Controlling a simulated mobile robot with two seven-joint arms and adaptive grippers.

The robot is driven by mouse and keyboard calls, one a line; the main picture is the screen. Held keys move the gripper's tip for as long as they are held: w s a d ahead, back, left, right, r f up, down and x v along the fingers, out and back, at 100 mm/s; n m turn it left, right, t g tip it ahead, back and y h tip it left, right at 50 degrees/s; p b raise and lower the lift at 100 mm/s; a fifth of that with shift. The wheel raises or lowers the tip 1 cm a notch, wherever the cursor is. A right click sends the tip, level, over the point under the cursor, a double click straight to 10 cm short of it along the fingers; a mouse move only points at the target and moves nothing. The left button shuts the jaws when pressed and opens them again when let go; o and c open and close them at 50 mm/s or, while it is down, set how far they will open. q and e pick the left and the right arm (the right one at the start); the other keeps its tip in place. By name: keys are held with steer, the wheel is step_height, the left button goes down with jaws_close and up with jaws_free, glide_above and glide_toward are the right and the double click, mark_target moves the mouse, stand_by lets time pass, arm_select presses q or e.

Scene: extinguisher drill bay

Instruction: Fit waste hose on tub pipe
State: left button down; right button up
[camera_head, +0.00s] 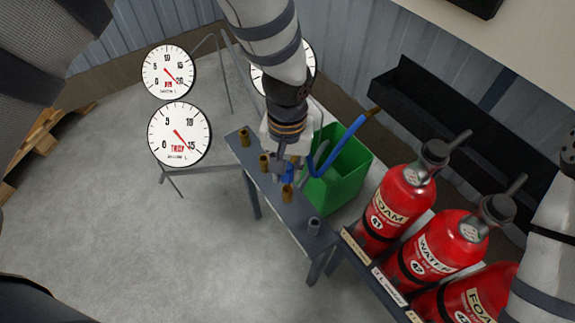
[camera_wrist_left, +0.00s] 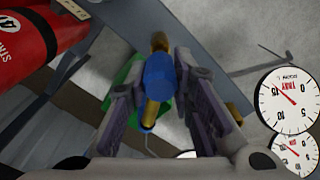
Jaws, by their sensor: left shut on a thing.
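My left gripper (camera_head: 281,170) comes down over the narrow grey bench (camera_head: 297,232). It is shut on the blue hose (camera_wrist_left: 158,78), whose blue end lies between the fingers in the left wrist view. The hose (camera_head: 338,143) arcs up to the right to a brass end over the green tub (camera_head: 352,179). Brass pipe stubs stand on the bench: one at the far end (camera_head: 245,138), one left of the gripper (camera_head: 264,163) and one just in front (camera_head: 287,194). A brass piece (camera_wrist_left: 158,41) shows beyond the held hose end; I cannot tell whether they touch. Which stub is the tub pipe is unclear.
A grey stub (camera_head: 313,227) stands at the bench's near end. Red extinguishers (camera_head: 397,208) stand in a rack at the right, close to my right arm. Round gauges (camera_head: 180,134) stand at the left. A black shelf (camera_head: 450,115) lines the wall. The floor at left is clear.

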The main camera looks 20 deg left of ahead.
arm_select(q)
steer(key=shift+f+b, duration=0.3)
steer(key=shift+f, duration=0.95)
arm_select(e)
steer(key=shift+s+f, duration=0.4)
arm_select(q)
steer(key=shift+r, duration=0.1)
arm_select(e)
steer(key=shift+w+r, duration=0.15)
arm_select(q)
steer(key=shift+f, duration=0.85)
arm_select(e)
steer(key=shift+s+f, duration=0.25)
steer(key=shift+f, duration=0.05)
arm_select(q)
steer(key=c, duration=1.3)
jaws_free()
